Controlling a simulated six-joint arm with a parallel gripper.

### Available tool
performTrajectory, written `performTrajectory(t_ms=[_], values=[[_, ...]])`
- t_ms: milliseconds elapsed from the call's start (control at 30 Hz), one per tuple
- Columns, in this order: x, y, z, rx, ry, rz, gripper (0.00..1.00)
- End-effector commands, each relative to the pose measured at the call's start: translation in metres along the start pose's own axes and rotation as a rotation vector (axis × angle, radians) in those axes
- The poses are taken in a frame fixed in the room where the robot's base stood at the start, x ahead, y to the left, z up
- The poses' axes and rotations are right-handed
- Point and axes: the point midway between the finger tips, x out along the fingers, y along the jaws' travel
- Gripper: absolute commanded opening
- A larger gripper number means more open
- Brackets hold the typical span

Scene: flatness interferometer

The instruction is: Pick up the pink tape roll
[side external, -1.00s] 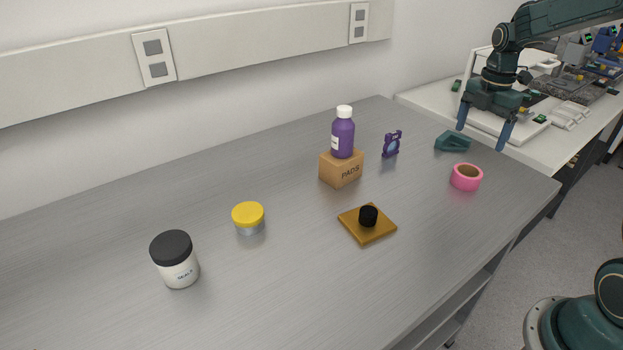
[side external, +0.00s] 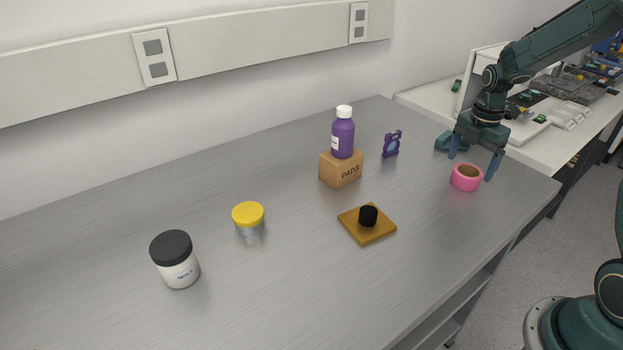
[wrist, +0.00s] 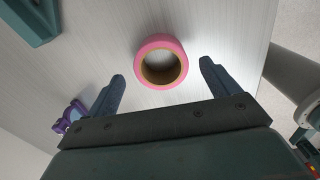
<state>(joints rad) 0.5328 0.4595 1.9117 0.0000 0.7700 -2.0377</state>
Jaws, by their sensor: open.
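The pink tape roll (side external: 466,178) lies flat on the grey bench near its right end, its brown core facing up. In the wrist view the roll (wrist: 161,42) sits ahead of and between my two fingers, apart from both. My gripper (side external: 470,169) is open and empty, fingers pointing down, just above and behind the roll. The wrist view shows the open gripper (wrist: 162,70) with the fingers spread wider than the roll.
A teal angled block (side external: 448,143) lies just behind my gripper, and a small purple object (side external: 391,144) stands to its left. A purple bottle (side external: 343,137) stands on a cardboard box (side external: 341,170). An orange plate with a black knob (side external: 367,235) lies nearer. The bench's right edge is close to the roll.

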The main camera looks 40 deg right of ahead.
Motion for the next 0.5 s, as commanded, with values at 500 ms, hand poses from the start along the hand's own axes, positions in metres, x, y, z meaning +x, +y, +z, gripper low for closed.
performTrajectory(t_ms=[500], values=[[0.038,-0.002,0.000,0.000,0.000,0.000,0.88]])
